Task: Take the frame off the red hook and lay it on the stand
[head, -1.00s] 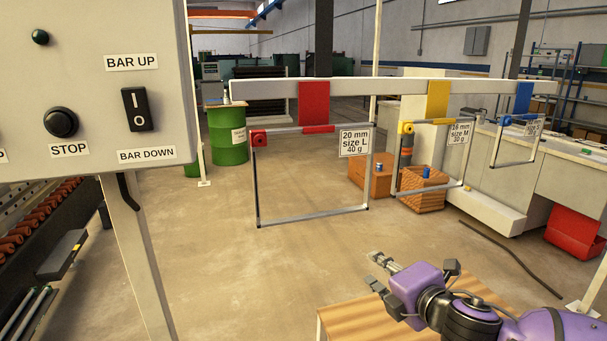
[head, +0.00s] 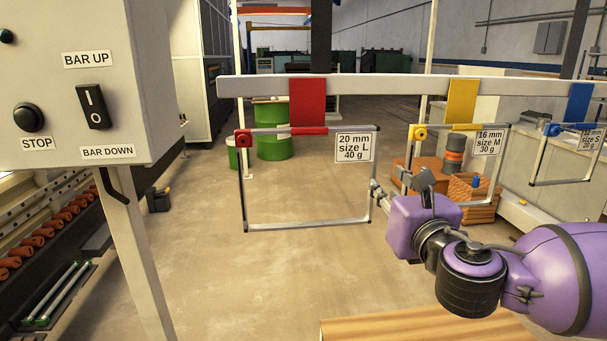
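The large grey frame (head: 308,225) hangs upright from the red hook (head: 308,102) on the long bar. A red block sits at its top left corner, and its label (head: 353,147) reads 20 mm, size L, 40 g. My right gripper (head: 391,183) is beside the frame's right side bar, with its fingers apart and nothing held. One fingertip overlaps that bar in the picture; I cannot tell whether they touch. A wooden top (head: 430,330), possibly the stand, shows at the bottom edge, below my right arm. My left gripper is out of view.
Frames with a yellow hook (head: 462,100) and a blue hook (head: 580,102) hang farther right on the grey bar (head: 265,87). A control box (head: 60,115) with a post stands at left. Green drums (head: 274,145) stand behind. The floor below the large frame is clear.

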